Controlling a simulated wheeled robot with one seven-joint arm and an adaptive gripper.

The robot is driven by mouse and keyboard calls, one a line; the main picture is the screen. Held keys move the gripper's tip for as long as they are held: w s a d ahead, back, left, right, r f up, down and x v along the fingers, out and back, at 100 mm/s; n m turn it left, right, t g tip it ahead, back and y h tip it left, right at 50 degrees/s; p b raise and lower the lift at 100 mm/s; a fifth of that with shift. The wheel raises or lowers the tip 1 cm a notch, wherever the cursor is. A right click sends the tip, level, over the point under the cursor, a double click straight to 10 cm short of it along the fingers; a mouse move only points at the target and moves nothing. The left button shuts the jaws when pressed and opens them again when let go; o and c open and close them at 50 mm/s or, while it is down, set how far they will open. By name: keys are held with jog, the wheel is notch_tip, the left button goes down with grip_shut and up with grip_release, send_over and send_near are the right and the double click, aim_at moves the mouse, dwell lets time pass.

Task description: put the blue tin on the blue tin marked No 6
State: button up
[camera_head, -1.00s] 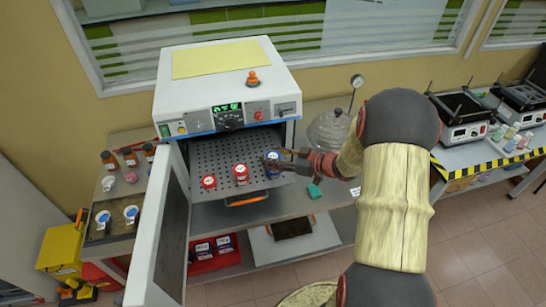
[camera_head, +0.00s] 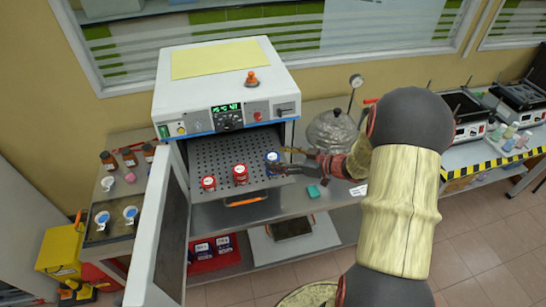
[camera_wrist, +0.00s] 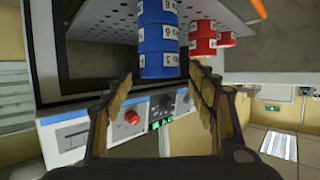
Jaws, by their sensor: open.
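Blue tins (camera_head: 273,158) with white labels stand as an upright stack on the perforated oven shelf, at its right side. In the wrist view, where the picture is upside down, the blue stack (camera_wrist: 159,38) shows several label bands, one partly reading No 6. Which tin is on top is hard to tell in the head view. My gripper (camera_head: 283,160) is open and just right of the stack. In the wrist view my gripper's fingertips (camera_wrist: 162,76) lie to either side of the stack's near end, with no clear contact.
Red tins (camera_head: 240,174) and a single red tin (camera_head: 208,183) stand left of the blue ones on the shelf (camera_head: 215,150). The open oven door (camera_head: 160,235) is at the left. A glass vessel (camera_head: 330,130) and a teal block (camera_head: 313,191) are to the right.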

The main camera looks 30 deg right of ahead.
jog(key=v, duration=0.9)
jog(key=w+d+r+m+h, duration=0.1)
jog(key=w+d+r+h, duration=0.1)
jog(key=w+r+h, duration=0.6)
notch_tip(320, 180, up, 10)
jog(key=s+a+m+h, duration=0.2)
jog(key=s+m+h, duration=0.1)
jog(key=s+a+f+m+g+y, duration=0.1)
jog(key=s+a+g+y, duration=0.3)
jog(key=s+a, duration=1.8)
jog(key=s+f+g, duration=0.1)
jog(key=g, duration=0.1)
jog(key=shift+m+g, duration=0.3)
jog(key=shift+m, duration=0.1)
